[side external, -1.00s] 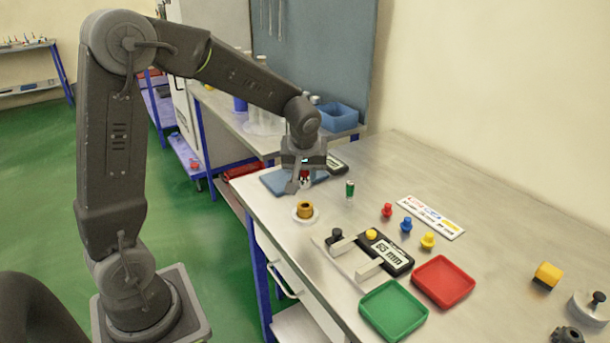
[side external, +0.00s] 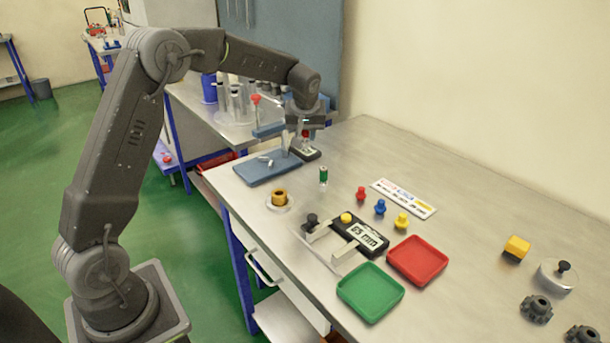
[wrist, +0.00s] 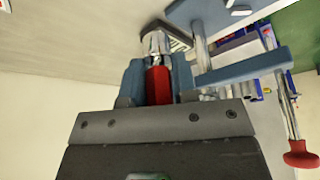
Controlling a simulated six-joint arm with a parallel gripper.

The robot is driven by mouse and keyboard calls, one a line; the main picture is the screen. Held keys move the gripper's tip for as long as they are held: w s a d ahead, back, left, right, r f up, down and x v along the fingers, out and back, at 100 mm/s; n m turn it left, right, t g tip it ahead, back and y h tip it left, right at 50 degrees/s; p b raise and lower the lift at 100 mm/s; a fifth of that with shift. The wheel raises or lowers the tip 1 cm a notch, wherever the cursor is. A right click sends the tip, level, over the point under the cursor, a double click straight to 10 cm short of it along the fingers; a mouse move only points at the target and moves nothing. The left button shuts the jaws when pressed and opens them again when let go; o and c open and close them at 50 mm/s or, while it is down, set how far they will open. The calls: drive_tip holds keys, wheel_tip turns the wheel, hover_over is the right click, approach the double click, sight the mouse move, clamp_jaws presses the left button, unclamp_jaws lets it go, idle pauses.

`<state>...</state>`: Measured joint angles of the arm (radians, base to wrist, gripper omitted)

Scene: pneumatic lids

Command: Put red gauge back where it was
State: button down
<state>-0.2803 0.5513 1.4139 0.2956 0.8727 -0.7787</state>
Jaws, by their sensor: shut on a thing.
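My gripper (side external: 305,128) is shut on the red gauge (wrist: 158,86). In the wrist view the gauge sits between the two blue-grey fingers, with its silver end pointing away from my gripper. In the side view only a little red of the gauge (side external: 305,133) shows under my gripper. My gripper is above the back end of the table, close to a grey post on a blue base plate (side external: 262,172) and a black display unit (side external: 308,153). Whether the gauge touches anything below is hard to tell. A green gauge (side external: 323,177) stands upright nearer the front.
A brass ring on a white disc (side external: 280,199) is left of the green gauge. Red, blue and yellow pegs (side external: 380,207), a 65 mm display unit (side external: 362,236), a green tray (side external: 370,292) and a red tray (side external: 418,260) lie farther forward.

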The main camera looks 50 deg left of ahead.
wheel_tip(320, 180, down, 10)
drive_tip(key=shift+r, duration=0.2)
drive_tip(key=shift+f, duration=0.15)
drive_tip(key=c, duration=0.9)
unclamp_jaws()
drive_tip(key=s+d+r+m, duration=0.1)
drive_tip(key=s+d+r, duration=0.4)
drive_tip(key=r, duration=0.4)
drive_tip(key=s+d+r+m, duration=0.2)
drive_tip(key=s+d+r, duration=0.25)
drive_tip(key=r, duration=0.45)
drive_tip(key=s+d+m+t+h, duration=0.1)
drive_tip(key=s+d+m, duration=0.2)
drive_tip(key=s, duration=0.8)
drive_tip(key=s+d+m+t+h, duration=0.1)
drive_tip(key=s+d+m, duration=0.3)
drive_tip(key=s, duration=0.8)
drive_tip(key=d+h, duration=0.1)
drive_tip(key=d, duration=0.1)
drive_tip(key=shift+d+t+h, duration=0.3)
drive_tip(key=shift+d+t, duration=0.05)
drive_tip(key=shift+t, duration=0.05)
